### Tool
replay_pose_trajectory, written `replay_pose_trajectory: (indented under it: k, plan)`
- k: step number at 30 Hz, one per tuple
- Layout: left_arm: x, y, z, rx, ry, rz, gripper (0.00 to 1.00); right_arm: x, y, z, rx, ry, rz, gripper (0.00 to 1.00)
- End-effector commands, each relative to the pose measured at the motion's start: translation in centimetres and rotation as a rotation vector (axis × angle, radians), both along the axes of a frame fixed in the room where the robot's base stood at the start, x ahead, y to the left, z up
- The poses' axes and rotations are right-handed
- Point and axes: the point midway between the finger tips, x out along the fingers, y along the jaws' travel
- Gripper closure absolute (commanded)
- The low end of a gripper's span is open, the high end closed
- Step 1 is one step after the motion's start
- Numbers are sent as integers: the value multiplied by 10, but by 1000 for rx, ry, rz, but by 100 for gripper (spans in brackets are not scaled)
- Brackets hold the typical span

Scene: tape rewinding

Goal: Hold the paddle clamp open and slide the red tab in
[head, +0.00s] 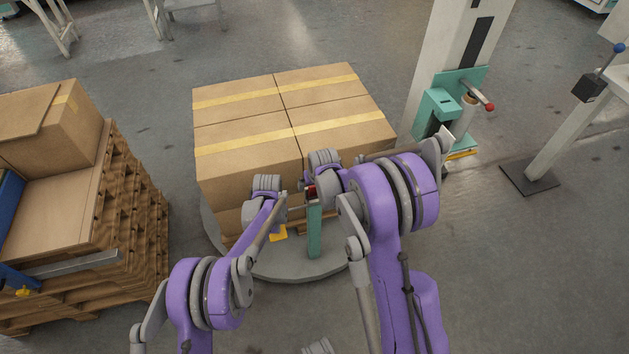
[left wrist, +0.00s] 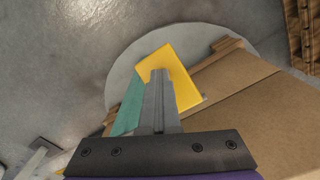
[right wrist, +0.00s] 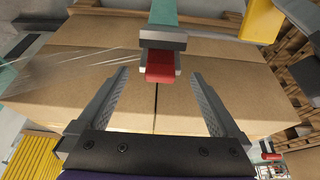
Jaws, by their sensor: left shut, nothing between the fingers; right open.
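The clamp (right wrist: 163,40) has dark grey jaws on top of a teal post (head: 314,232). The red tab (right wrist: 160,67) is at the clamp's mouth in the right wrist view; how deep it sits is hidden. My right gripper (right wrist: 160,75) is open, its fingers apart on either side of the tab, not closed on it. The yellow paddle (left wrist: 166,60) lies behind the fingertips of my left gripper (left wrist: 158,75), which is shut and empty. Whether they touch the paddle I cannot tell. The paddle also shows low beside the post in the head view (head: 278,233).
Taped cardboard boxes (head: 290,110) stand on a pallet on a round grey turntable (head: 290,268), close behind the clamp. Clear film (right wrist: 70,68) stretches left from the tab. A loaded pallet (head: 120,210) stands left; a pale mast with a teal carriage (head: 437,105) stands right.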

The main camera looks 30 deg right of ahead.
Motion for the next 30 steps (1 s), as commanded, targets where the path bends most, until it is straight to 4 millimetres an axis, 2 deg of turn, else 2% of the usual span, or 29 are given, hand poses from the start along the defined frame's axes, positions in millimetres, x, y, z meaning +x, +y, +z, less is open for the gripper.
replay_pose_trajectory:
  k: [8, 24, 30]
  plan:
    - [0, 0, 5, 0, -1, 0, 100, 0, 0, 2, 0, -1, 0, 0]
    - [0, 0, 58, 0, 0, 0, 100, 4, 0, 24, 0, -7, 0, 0]
    - [0, 0, 71, 0, 0, 0, 100, 5, 0, 29, 0, -8, 0, 0]
